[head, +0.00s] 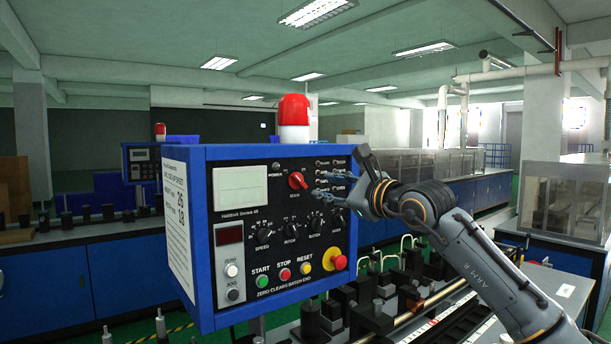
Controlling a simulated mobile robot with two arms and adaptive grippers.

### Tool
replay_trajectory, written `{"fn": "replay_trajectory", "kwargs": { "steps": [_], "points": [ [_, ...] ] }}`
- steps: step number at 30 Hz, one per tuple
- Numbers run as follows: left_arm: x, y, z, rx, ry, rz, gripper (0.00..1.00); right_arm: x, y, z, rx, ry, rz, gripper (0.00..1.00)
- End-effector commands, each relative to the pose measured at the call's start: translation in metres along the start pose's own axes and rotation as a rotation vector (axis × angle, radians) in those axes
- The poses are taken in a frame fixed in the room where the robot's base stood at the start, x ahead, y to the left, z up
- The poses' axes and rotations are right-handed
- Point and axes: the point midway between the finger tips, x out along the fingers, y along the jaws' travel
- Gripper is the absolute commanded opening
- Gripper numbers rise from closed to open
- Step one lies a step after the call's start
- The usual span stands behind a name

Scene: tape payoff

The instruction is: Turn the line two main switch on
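A blue control box (203,240) with a black front panel stands in the middle. Its red rotary knob (297,180), labelled MAIN, sits at the upper middle of the panel, with its pointer tilted. Which line the box belongs to is not readable. My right gripper (323,186) is in front of the panel, just right of the knob, its fingers apart and pointing left. It holds nothing and shows no clear contact with the knob.
The panel also carries several black dials, green, red and yellow buttons (285,274), and a red mushroom button (334,260). A red beacon (294,119) stands on top. Machinery (400,300) lies below right. A second panel (145,163) stands farther back left.

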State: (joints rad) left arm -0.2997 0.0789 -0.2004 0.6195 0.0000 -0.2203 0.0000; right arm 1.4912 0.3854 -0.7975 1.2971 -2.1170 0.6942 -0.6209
Motion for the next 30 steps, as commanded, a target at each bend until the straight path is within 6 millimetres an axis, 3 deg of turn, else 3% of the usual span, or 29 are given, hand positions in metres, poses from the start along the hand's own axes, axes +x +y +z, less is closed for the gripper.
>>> {"fn": "replay_trajectory", "kwargs": {
  "steps": [1, 12, 19, 29, 30],
  "points": [
    [-0.012, 0.0, -0.001, 0.0, 0.0, 0.0, 0.4, 0.012, -0.003, 0.005, 0.003, 0.0, 0.003, 0.34],
    [-0.044, -0.001, -0.004, 0.0, 0.0, 0.0, 0.4, 0.07, -0.002, 0.003, 0.005, -0.002, 0.003, 0.34],
    [-0.051, -0.001, -0.004, 0.0, 0.0, 0.0, 0.4, 0.084, 0.0, 0.002, 0.002, -0.003, 0.002, 0.34],
    [-0.051, -0.001, -0.004, 0.0, 0.0, -0.001, 0.4, 0.086, 0.001, 0.001, 0.001, -0.003, 0.0, 0.34],
    [-0.051, -0.001, -0.004, 0.0, 0.0, -0.001, 0.4, 0.086, 0.001, 0.001, 0.001, -0.003, 0.0, 0.27]
  ]
}}
